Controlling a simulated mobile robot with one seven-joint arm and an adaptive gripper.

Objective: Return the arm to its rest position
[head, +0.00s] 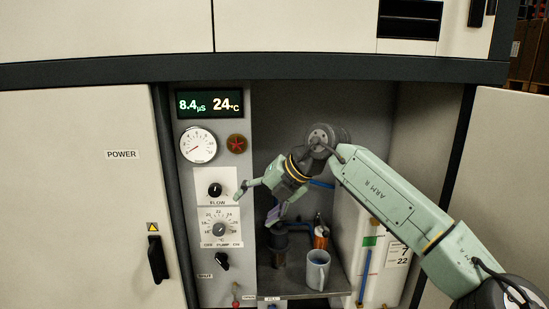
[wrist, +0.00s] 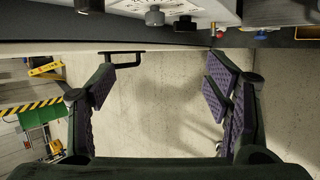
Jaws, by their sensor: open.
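My arm (head: 395,195) reaches in from the lower right of the head view, across the front of the open cabinet bay. My gripper (head: 256,203) is open, its two fingers spread apart near the control panel (head: 212,272) and pointing left and down. In the wrist view the gripper (wrist: 162,85) shows purple pads on both sides, with nothing between them but a pale surface behind. A grey mug (head: 317,270) stands upright on the bay's shelf, below and right of the gripper and apart from it.
The panel carries a flow knob (head: 215,190), a pump dial (head: 220,229), a gauge (head: 198,145) and a lit display (head: 209,104) reading 8.4 µS and 24 °C. A cabinet door with a black handle (head: 158,259) stands left. A white container (head: 377,262) stands right in the bay.

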